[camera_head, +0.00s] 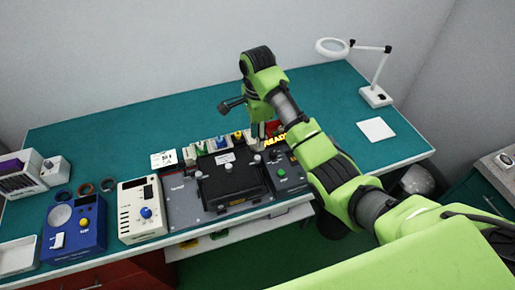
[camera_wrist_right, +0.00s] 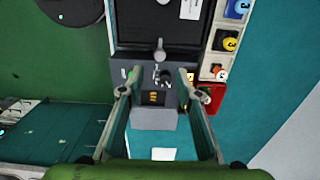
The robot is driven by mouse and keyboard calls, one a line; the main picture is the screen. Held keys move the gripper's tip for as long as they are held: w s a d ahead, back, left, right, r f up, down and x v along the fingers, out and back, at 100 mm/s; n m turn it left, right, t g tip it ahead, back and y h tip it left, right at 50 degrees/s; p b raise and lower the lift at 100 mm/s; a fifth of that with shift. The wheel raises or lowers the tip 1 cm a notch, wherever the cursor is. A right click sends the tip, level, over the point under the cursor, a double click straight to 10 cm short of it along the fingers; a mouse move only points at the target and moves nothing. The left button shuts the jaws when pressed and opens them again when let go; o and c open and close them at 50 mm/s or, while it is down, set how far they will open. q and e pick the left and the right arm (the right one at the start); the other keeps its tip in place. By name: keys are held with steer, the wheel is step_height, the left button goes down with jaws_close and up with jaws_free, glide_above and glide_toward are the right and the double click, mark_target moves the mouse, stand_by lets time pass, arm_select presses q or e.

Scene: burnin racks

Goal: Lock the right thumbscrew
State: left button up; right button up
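The black test fixture (camera_head: 222,186) stands on a grey base on the bench, with a white label and small grey knobs on its lid. The right thumbscrew, a light grey knob, is at the lid's right edge in the head view (camera_head: 257,158); it also shows in the right wrist view (camera_wrist_right: 160,50). My right gripper (camera_head: 265,132) points down over the back right of the fixture. My left gripper is out of view.
A panel with a green button (camera_head: 282,172) adjoins the fixture. A white device (camera_head: 142,212) and blue device (camera_head: 75,226) are left. The bench's back left (camera_head: 130,115) is clear.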

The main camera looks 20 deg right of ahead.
steer(key=shift+r, duration=1.6)
